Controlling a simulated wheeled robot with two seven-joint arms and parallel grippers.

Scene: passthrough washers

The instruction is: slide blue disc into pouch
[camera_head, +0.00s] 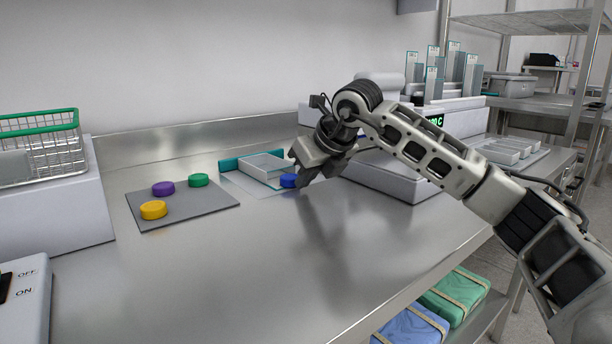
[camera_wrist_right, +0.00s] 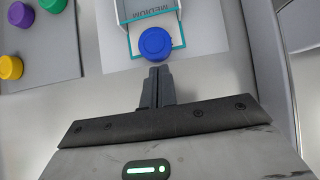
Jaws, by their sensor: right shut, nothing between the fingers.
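The blue disc (camera_head: 289,181) lies at the near open end of the pouch (camera_head: 262,168), a flat clear sleeve with a teal edge. In the right wrist view the blue disc (camera_wrist_right: 155,43) sits over the teal rim at the mouth of the pouch (camera_wrist_right: 150,12), which is marked "MEDIUM". My right gripper (camera_head: 301,184) is shut and empty. Its fingertips (camera_wrist_right: 157,70) are just short of the disc on the near side; I cannot tell whether they touch it. My left gripper is not in view.
A grey mat (camera_head: 190,208) to the left holds a yellow disc (camera_head: 153,210), a purple disc (camera_head: 163,188) and a green disc (camera_head: 198,180). A wire basket (camera_head: 45,150) stands at far left. A white device (camera_head: 390,178) stands behind my right arm.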

